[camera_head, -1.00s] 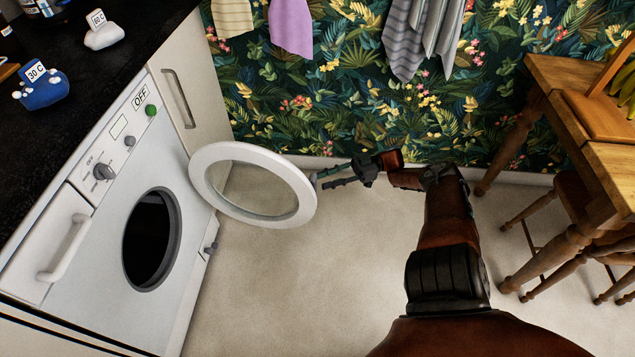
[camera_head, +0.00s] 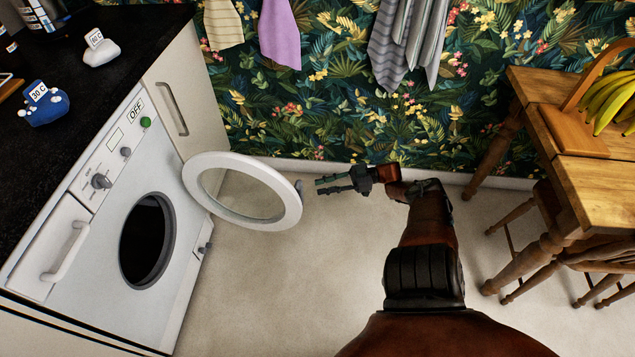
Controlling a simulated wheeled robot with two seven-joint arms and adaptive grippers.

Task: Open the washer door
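The washer (camera_head: 100,255) is white and stands on the left, with a dark round drum opening (camera_head: 146,241). Its round white door (camera_head: 214,204) is swung wide open, out to the right of the opening, and floor shows through its ring. My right gripper (camera_head: 318,185) points left, just to the right of the door's outer edge. A small gap shows between its fingertips and the door. The two fingers are apart with nothing between them. My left gripper is not in view.
A dark worktop (camera_head: 95,60) above the washer holds a blue 30 C holder (camera_head: 45,108) and a white one (camera_head: 101,52). A wooden table (camera_head: 602,185) with bananas and stools stands right. The floor (camera_head: 270,300) between is clear. Cloths hang on the back wall.

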